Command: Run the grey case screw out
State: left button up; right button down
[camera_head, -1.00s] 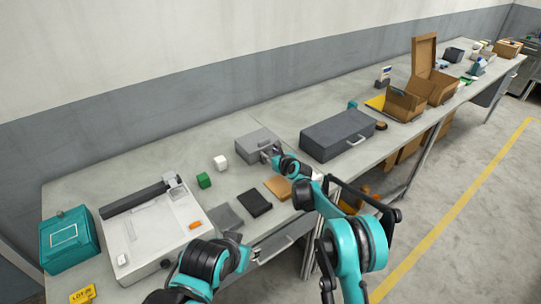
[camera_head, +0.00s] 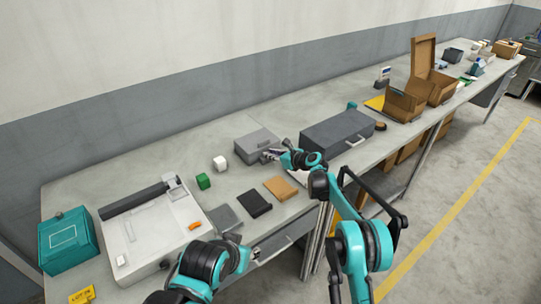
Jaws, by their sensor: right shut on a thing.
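The small grey case (camera_head: 256,143) sits shut on the bench, left of a larger dark grey case. My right gripper (camera_head: 268,155) is at its front right side, shut, with its fingertips against the case front. The case screw is hidden by the fingers and too small to make out; the jaws appear to be closed on it. My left gripper (camera_head: 253,256) is low at the bench's front edge by a drawer, away from the case; its jaws are too small to read.
The dark grey case (camera_head: 325,132) stands close right of my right wrist. A white machine (camera_head: 150,240) and teal box (camera_head: 68,243) fill the left end.

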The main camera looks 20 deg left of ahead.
jog(key=shift+w+d+n+g+y, duration=0.1)
jog(key=shift+w+n+g+y, duration=0.15)
jog(key=shift+n+g+y, duration=0.65)
jog(key=shift+n+g, duration=0.4)
jog(key=shift+g, duration=0.1)
jog(key=shift+h, duration=0.3)
jog(key=c, duration=1.4)
grip_release()
jog(key=shift+c, duration=0.2)
